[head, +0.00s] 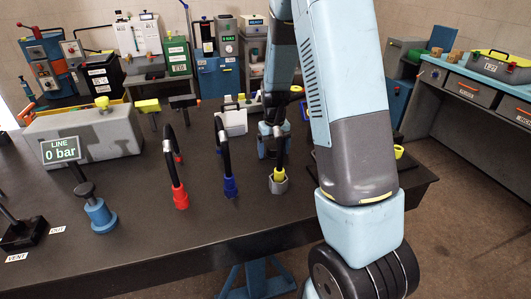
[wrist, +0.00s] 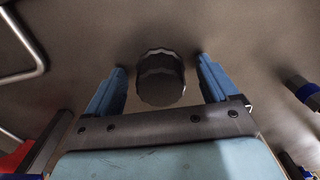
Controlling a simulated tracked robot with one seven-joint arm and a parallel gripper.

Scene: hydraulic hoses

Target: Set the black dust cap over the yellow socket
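The black dust cap (wrist: 161,80) shows in the wrist view as a dark, ribbed round piece between the blue fingers of my gripper (wrist: 161,65). The fingers are apart, with a gap on each side of the cap, so the gripper is open around or above it. In the head view my gripper (head: 268,140) is low over the table, behind the yellow-collared hose end; I cannot make out the cap there. That yellow fitting (head: 278,175) sits in a grey hex base. A yellow ring-shaped piece (head: 398,151) shows right of my arm; I cannot tell which is the socket.
Black hoses with a red fitting (head: 180,197) and a blue fitting (head: 230,186) stand to the left on the dark table (head: 150,240). A gauge reading 0 bar (head: 62,150) and a grey box (head: 85,135) are further left. A white case (head: 234,118) stands behind.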

